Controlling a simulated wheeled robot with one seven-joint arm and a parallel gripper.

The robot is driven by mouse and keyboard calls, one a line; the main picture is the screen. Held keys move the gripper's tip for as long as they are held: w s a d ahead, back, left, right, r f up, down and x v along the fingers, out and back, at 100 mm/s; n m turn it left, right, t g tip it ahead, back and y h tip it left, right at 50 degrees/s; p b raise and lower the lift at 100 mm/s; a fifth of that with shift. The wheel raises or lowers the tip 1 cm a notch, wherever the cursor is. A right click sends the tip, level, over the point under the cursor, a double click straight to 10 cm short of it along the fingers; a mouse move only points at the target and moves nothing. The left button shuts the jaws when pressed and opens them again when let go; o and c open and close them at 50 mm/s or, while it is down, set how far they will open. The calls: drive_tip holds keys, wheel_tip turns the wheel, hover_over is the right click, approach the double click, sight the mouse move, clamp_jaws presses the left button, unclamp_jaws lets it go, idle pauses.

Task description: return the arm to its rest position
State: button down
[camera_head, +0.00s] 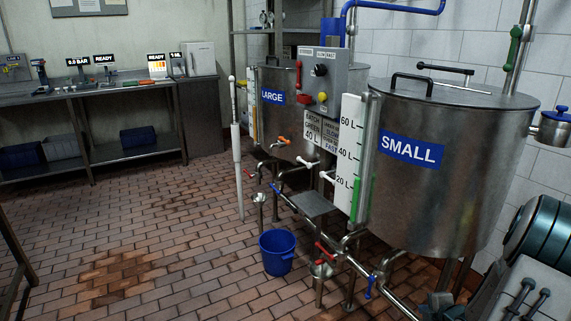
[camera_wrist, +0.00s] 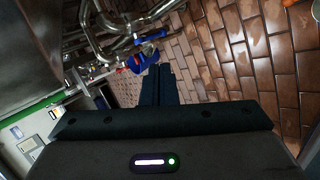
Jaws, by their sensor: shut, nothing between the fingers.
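My gripper (camera_wrist: 158,86) shows in the wrist view with its two dark fingers side by side and closed together, with nothing between them. The fingers point toward the tiled floor and the pipework. A blue bucket (camera_wrist: 145,60) shows just beyond the fingertips, apart from them. In the head view, dark teal links of my arm (camera_head: 537,238) fill the lower right corner, beside the SMALL tank (camera_head: 440,190). I cannot make out the fingers clearly in that view.
The LARGE tank (camera_head: 285,125) stands behind, with a control box (camera_head: 323,85) between the tanks. Pipes with red and blue valve handles run low in front. The blue bucket (camera_head: 277,252) stands on the floor. A workbench (camera_head: 100,90) is at the left. The middle floor is clear.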

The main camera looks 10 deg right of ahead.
drive_tip(key=w+a+r+m+g+h+p, duration=0.15)
drive_tip(key=a+r+m+p, duration=0.35)
drive_tip(key=r, duration=0.7)
drive_tip(key=a+r+m+g+h+p, duration=0.2)
drive_tip(key=a+r+m+p, duration=0.15)
drive_tip(key=a+r, duration=0.6)
drive_tip(key=s+a+r+m+g+y+p, duration=0.1)
drive_tip(key=s+a+r+m+y+p, duration=0.1)
drive_tip(key=s+a+r+m+p, duration=0.2)
drive_tip(key=s+a+r+m+g+y+p, duration=0.2)
drive_tip(key=s+a+r+m+p, duration=0.2)
drive_tip(key=s+a+r, duration=0.6)
drive_tip(key=a+r, duration=0.4)
drive_tip(key=a, duration=0.1)
drive_tip(key=shift+s+a+r, duration=0.25)
drive_tip(key=shift+s+r, duration=0.05)
drive_tip(key=shift+s, duration=0.1)
